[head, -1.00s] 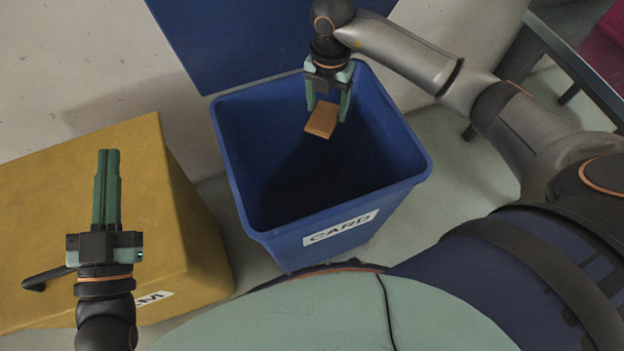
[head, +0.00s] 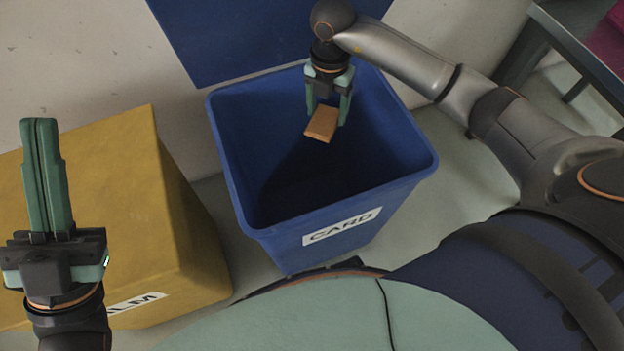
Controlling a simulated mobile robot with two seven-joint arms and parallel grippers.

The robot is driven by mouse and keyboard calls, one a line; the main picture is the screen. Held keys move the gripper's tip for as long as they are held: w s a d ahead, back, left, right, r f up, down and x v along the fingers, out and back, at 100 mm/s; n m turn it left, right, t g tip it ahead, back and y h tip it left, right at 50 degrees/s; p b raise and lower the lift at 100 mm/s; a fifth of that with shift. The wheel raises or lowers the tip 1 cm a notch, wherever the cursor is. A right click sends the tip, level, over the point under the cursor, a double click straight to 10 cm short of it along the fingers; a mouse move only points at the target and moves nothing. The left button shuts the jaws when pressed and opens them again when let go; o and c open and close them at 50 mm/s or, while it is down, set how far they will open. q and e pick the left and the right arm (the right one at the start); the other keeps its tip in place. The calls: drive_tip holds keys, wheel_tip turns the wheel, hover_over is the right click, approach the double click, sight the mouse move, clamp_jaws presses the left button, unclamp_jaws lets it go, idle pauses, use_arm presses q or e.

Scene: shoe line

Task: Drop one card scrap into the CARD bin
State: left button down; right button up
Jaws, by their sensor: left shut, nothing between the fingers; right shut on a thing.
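The card scrap (head: 322,124) is a small tan-brown flat piece. My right gripper (head: 328,112) is shut on it and holds it tilted over the mouth of the CARD bin. The CARD bin (head: 292,252) is blue and open-topped, with a white "CARD" label on its front. Its inside is dark and its floor is hard to make out. My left gripper (head: 42,122) is shut and empty, in front of the yellow bin at the far left, with its fingers pointing up in the picture.
A yellow bin (head: 175,215) with a label ending in "LM" stands left of the CARD bin. A blue panel (head: 255,35) is on the wall side behind the CARD bin. A dark table frame (head: 560,50) is at the upper right.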

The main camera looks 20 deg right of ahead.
use_arm(q)
drive_tip(key=shift+s+r, duration=0.1)
use_arm(e)
drive_tip(key=o, duration=1.3)
